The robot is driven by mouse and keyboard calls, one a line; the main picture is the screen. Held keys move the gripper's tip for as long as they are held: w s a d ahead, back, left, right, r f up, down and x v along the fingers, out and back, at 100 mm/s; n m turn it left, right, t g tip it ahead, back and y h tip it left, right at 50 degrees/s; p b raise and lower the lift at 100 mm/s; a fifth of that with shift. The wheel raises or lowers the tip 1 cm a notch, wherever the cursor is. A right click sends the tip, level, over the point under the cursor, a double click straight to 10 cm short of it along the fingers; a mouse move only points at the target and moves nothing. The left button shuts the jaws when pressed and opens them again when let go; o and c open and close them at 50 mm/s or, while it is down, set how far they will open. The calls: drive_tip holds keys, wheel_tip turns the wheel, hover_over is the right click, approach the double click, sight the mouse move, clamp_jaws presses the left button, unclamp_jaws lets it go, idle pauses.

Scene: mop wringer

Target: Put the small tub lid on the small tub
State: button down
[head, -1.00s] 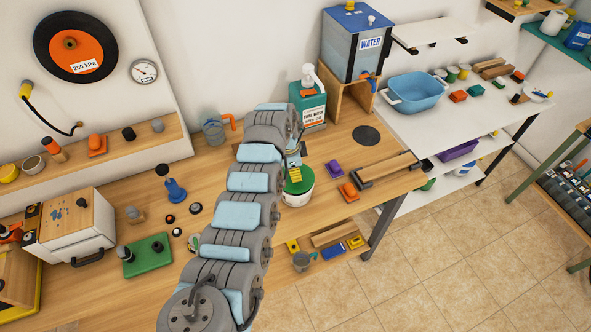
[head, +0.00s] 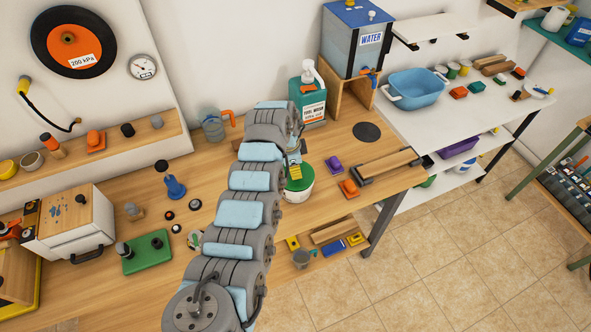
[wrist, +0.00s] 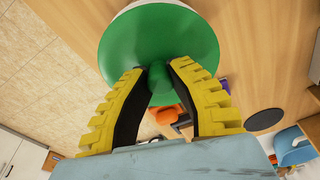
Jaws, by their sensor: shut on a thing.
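The small tub lid (wrist: 160,45) is a round green disc with a green knob. It fills the top of the wrist view. My gripper (wrist: 158,78) has its yellow, black-padded fingers closed on the knob. In the head view the lid (head: 304,182) lies over the mouth of the small white tub (head: 298,198), partly hidden by my arm. A sliver of the tub's white side shows past the lid's edge in the wrist view. I cannot tell whether the lid rests fully on the rim. The tub stands upright on the wooden bench.
A purple block (head: 333,165) and an orange block (head: 349,188) lie right of the tub. A green soap bottle (head: 308,97) and the water tank (head: 352,45) stand behind. A dark round pad (head: 367,132) lies on the bench. The bench's front edge is close to the tub.

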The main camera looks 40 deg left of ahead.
drive_tip(key=shift+f+b, duration=0.55)
drive_tip(key=shift+f, duration=0.05)
idle(1.3)
drive_tip(key=c, duration=1)
unclamp_jaws()
drive_tip(key=shift+r, duration=0.2)
drive_tip(key=shift+r+p, duration=0.9)
drive_tip(key=shift+r, duration=2.95)
